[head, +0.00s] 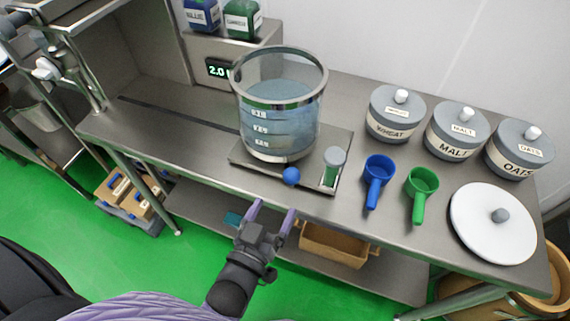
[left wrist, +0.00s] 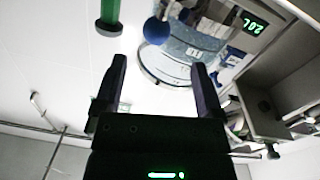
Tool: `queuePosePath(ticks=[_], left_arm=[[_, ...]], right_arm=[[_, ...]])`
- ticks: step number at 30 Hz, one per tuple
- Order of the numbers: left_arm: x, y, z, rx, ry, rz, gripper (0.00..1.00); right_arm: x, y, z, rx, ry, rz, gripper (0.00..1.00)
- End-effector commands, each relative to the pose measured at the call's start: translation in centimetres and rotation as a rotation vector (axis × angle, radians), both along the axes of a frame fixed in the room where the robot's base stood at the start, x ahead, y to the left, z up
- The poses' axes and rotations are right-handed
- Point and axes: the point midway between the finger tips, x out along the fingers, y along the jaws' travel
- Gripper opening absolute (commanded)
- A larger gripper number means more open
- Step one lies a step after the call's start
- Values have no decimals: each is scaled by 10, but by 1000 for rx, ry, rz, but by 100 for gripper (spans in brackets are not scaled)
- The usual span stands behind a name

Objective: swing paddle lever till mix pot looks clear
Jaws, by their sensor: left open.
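The mix pot (head: 280,105) is a clear, metal-rimmed vessel with volume marks on the bench. It holds clear, bluish liquid; no grains show in it. A blue ball knob (head: 291,176), seemingly the paddle lever's end, sits at the pot's front base. My left gripper (head: 272,208) is open and empty, in front of the bench edge and just below the knob, apart from it. In the left wrist view the blue knob (left wrist: 156,31) lies beyond the open fingers (left wrist: 158,85). The paddle itself is not visible. My right gripper is not in view.
A green-and-grey cylinder (head: 333,166) stands right of the knob. Blue (head: 377,178) and green (head: 421,190) scoops, lidded jars (head: 457,131) and a white lid (head: 494,223) fill the bench's right. A display (head: 217,69) reads about 2.0. Bench left of the pot is clear.

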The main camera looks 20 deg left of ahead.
Motion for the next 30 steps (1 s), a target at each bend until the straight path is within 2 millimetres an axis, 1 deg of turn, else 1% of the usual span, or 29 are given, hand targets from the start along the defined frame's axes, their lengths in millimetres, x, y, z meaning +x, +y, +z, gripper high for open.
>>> queuePosePath(ticks=[2, 7, 9, 12, 16, 23, 24, 26, 27, 29, 30], left_arm=[[13, -1, 2, 1, -4, -1, 89], [56, -4, 2, -1, -7, -1, 89], [70, -5, 2, -1, -7, -1, 89], [85, -6, 1, 0, -5, 0, 89], [94, -7, 2, 0, -5, 0, 89], [96, -7, 3, 0, -3, 0, 89], [96, -7, 3, 0, -3, 0, 87], [96, -7, 3, 0, -3, 0, 74], [96, -7, 3, 0, -3, 0, 66], [96, -7, 3, 0, -4, 0, 53], [96, -7, 3, 0, -4, 0, 45]], right_arm=[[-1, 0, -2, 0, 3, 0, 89], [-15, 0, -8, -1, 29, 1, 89], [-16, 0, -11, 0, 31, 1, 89], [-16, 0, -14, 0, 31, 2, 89], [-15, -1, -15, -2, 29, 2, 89], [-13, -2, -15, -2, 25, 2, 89], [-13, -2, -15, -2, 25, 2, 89], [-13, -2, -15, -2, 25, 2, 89], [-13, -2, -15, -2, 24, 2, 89], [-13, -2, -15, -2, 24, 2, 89], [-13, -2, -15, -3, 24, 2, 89]])
